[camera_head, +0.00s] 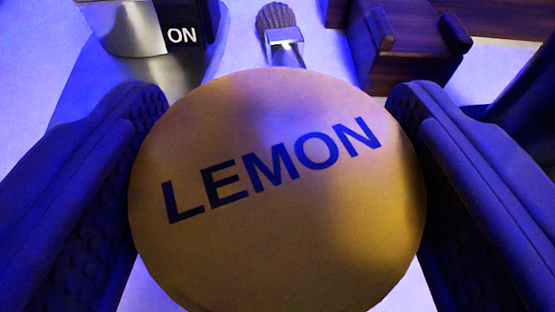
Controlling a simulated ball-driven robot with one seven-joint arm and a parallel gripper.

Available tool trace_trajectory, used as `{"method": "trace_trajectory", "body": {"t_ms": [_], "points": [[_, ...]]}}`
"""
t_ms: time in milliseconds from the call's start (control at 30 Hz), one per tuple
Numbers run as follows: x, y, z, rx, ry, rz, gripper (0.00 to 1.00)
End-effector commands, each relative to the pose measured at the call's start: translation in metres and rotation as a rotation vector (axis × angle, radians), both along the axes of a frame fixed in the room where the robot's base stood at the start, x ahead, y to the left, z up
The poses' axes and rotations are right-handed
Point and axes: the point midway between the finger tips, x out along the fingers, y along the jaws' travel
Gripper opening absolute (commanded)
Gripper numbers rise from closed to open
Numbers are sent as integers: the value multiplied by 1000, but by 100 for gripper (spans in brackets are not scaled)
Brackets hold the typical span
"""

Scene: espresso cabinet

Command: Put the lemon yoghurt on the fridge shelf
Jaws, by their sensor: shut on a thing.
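The lemon yoghurt (270,235) fills the middle of the view. Its round yellow-orange lid faces me and reads LEMON in dark letters. My gripper (275,190) is shut on it, with one dark padded finger against its left side and one against its right side. The lid hides the body of the pot and what is right below it. The fridge shelf cannot be made out in this view.
Beyond the lid, a metallic thing with a dark ON label (182,36) stands at the top left. A brush with a metal band (284,38) lies at the top middle. A dark brown wooden block with knobs (405,60) is at the top right. Pale surface shows between them.

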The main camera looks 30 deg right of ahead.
Motion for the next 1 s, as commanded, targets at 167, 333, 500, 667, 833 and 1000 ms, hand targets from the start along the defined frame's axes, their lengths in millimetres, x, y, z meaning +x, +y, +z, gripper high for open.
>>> {"method": "trace_trajectory", "body": {"t_ms": [167, 333, 500, 667, 833, 1000], "points": [[0, 0, 0, -1, -1, 0, 34], [0, 0, -2, 0, 0, 0, 93], [0, 0, -2, 0, 0, 0, 100], [0, 0, -2, 0, 0, 0, 100], [0, 0, 0, 0, 0, 0, 100], [-13, 10, 7, 1, 1, 3, 100]]}}
